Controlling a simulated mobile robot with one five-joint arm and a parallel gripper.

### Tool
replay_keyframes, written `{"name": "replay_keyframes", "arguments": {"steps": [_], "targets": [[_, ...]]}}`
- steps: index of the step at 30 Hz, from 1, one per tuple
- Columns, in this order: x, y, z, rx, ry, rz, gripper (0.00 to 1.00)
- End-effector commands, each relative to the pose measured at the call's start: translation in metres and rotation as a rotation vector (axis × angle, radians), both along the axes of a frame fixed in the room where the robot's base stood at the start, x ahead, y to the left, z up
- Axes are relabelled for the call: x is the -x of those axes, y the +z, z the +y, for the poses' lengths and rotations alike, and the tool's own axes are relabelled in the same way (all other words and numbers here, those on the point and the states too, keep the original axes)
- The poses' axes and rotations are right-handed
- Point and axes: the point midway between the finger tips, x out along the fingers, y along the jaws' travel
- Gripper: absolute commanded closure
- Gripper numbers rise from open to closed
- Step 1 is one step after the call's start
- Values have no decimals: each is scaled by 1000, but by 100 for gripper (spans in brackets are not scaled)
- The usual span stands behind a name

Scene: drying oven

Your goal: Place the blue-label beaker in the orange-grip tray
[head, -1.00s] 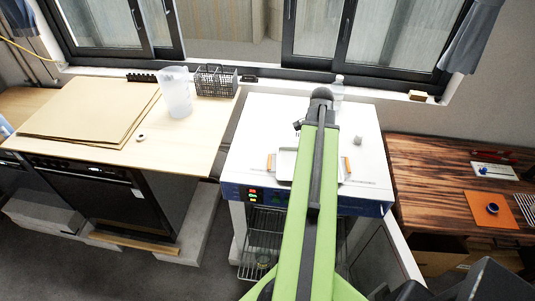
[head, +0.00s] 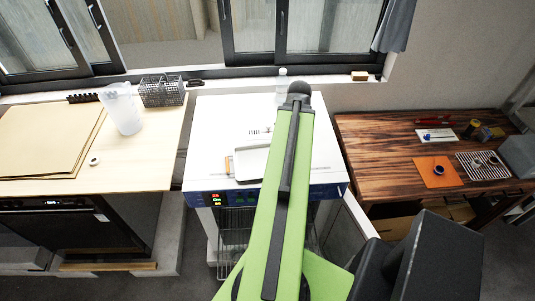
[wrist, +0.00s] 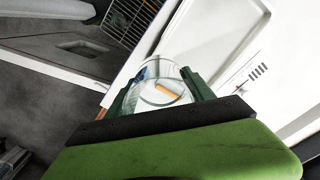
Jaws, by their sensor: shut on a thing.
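My gripper (wrist: 163,90) is shut on a clear glass beaker (wrist: 157,72) with a blue mark at its left side, seen in the wrist view. An orange patch shows through the glass; I cannot tell how far below it lies. The pale orange-grip tray (head: 252,163) lies on the white oven top in the head view, its left orange grip (head: 228,165) showing and its right part hidden by my arm. The tray also shows in the wrist view (wrist: 207,35), beyond the beaker. In the head view, my arm hides my gripper and the beaker.
The white oven (head: 222,125) has a clear bottle (head: 282,82) at its back. On the left table (head: 140,165) stand a plastic pitcher (head: 122,108) and a dark wire basket (head: 162,90). A wooden bench (head: 375,145) at right holds an orange mat (head: 447,173).

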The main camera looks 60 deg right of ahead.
Motion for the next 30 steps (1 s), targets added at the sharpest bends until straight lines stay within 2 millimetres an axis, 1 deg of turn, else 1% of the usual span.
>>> {"name": "replay_keyframes", "arguments": {"steps": [2, 4, 9, 12, 15, 18, 21, 23, 28, 30], "targets": [[-12, -12, 0, 0, 5, 0, 82], [-28, -25, 1, 0, 7, 0, 82], [-75, -54, 4, 0, 8, 0, 82], [-98, -65, 6, 0, 6, 0, 82], [-112, -71, 8, 0, 5, 0, 82], [-119, -72, 9, 0, 4, 0, 82], [-119, -72, 10, 0, 4, 0, 82], [-119, -76, 10, 0, 4, 0, 82], [-119, -106, 10, 0, 4, 0, 82], [-119, -115, 10, 0, 4, 0, 82]]}}
